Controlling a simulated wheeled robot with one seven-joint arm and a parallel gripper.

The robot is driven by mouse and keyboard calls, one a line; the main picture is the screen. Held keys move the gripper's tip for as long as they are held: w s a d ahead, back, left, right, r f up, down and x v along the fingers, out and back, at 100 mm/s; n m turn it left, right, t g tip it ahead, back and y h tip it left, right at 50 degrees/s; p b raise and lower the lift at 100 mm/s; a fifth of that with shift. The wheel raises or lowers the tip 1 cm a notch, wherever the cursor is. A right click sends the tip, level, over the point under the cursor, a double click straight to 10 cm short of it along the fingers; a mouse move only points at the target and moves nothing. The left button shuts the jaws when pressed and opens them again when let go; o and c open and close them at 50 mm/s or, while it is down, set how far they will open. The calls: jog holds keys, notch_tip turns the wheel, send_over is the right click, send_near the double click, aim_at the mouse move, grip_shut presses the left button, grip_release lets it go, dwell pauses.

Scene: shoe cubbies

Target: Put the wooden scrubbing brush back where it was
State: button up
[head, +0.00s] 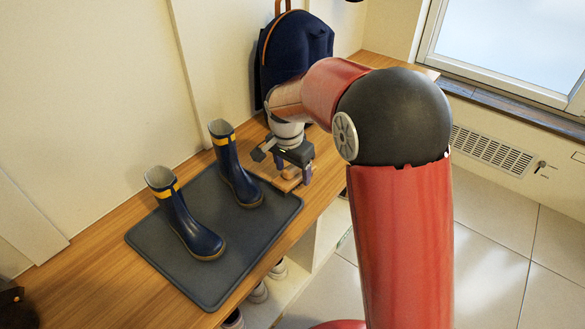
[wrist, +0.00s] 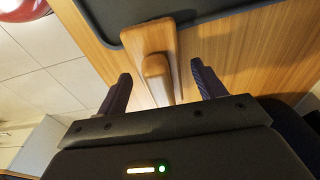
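The wooden scrubbing brush (wrist: 139,42) has a flat pale base with a raised rounded grip (wrist: 156,75) on top. It lies on the wooden bench top, with one end at or over the edge of the dark grey mat (wrist: 105,12); I cannot tell whether it touches the mat. In the head view the brush (head: 289,184) is partly hidden under my gripper (head: 292,171), at the right corner of the mat (head: 225,270). In the wrist view my gripper (wrist: 160,70) is open, with its fingers on either side of the grip and a gap on each side.
Two navy boots with yellow bands, one nearer (head: 185,220) and one farther (head: 233,165), stand on the mat. A navy backpack (head: 292,50) leans on the wall behind my gripper. Shoes (head: 258,292) sit in the cubbies below. The mat's front part is clear.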

jog(key=shift+r, duration=0.1)
notch_tip(320, 180, up, 13)
jog(key=s+p, duration=0.1)
jog(key=p, duration=0.1)
jog(key=shift+a, duration=0.45)
jog(key=s+d+r+n+t+y, duration=0.1)
jog(key=s+d+r+n+t, duration=0.15)
jog(key=s+d, duration=0.55)
jog(key=s+d+r+n+t, duration=0.1)
jog(key=s+d+r+n, duration=0.15)
jog(key=s+d, duration=0.55)
jog(key=s+f+n+t, duration=0.1)
jog(key=s+f+n, duration=0.1)
jog(key=s, duration=0.7)
jog(key=shift+s+d+f+n, duration=0.2)
jog(key=shift+d+f+n, duration=0.15)
jog(key=shift+f, duration=0.3)
